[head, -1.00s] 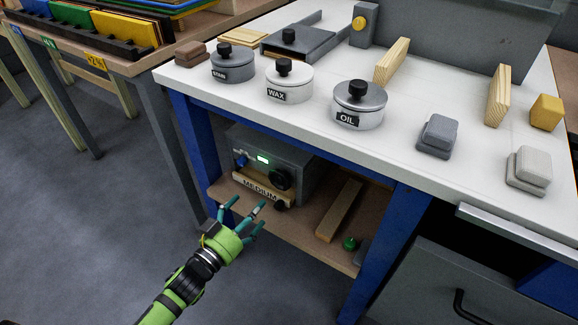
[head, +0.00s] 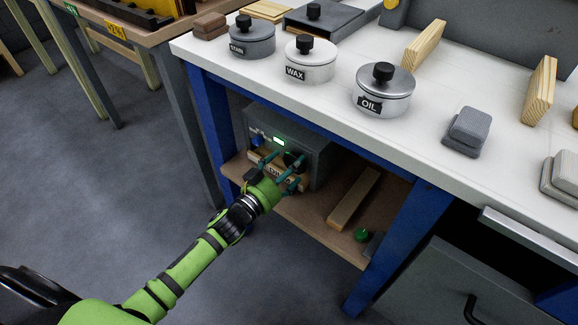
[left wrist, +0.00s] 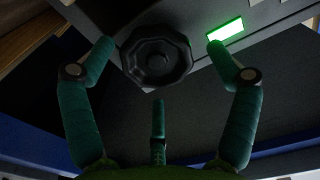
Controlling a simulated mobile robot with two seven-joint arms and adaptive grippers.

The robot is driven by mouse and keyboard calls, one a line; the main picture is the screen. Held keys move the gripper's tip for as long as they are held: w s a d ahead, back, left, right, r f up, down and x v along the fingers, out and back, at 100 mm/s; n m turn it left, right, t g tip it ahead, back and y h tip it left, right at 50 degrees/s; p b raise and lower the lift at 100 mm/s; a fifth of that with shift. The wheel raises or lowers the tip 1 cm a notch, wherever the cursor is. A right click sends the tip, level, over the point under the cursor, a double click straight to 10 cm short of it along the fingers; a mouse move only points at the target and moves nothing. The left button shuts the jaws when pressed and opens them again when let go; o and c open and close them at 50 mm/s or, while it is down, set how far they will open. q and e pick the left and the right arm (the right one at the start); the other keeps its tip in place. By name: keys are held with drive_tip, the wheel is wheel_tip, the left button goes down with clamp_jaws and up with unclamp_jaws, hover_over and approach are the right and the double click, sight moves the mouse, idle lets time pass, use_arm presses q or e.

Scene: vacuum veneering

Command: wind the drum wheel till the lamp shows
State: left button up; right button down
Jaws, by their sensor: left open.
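A grey box (head: 318,148) sits on the shelf under the bench. Its front carries a black knob-like wheel (head: 294,158), a glowing green window (head: 279,141) and a small blue part left of the wheel. In the left wrist view the faceted black wheel (left wrist: 157,55) is near the top centre, with the bright green window (left wrist: 225,30) to its right. My left gripper (head: 283,170) is open in front of the box, its fingers spread either side of the wheel. In the left wrist view I see no clear contact. My right gripper is not in view.
A wooden strip (head: 354,199) and a green knob (head: 361,235) lie right on the shelf. A blue leg (head: 410,218) stands at right. Stain, wax and oil tins (head: 383,92) stand above.

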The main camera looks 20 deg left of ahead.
use_arm(q)
drive_tip(key=shift+c, duration=0.4)
drive_tip(key=shift+r, duration=0.1)
drive_tip(key=c, duration=1)
drive_tip(key=shift+r+m, duration=0.25)
drive_tip(key=shift+m, duration=0.05)
drive_tip(key=shift+c, duration=0.2)
drive_tip(key=shift+m+p, duration=0.4)
drive_tip(key=shift+p, duration=0.05)
drive_tip(key=m, duration=0.2)
drive_tip(key=shift+d+m, duration=0.1)
drive_tip(key=shift+m, duration=0.2)
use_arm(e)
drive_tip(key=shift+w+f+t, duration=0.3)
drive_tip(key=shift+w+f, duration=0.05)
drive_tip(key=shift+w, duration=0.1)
use_arm(q)
drive_tip(key=o, duration=1.1)
drive_tip(key=shift+d+f, duration=0.1)
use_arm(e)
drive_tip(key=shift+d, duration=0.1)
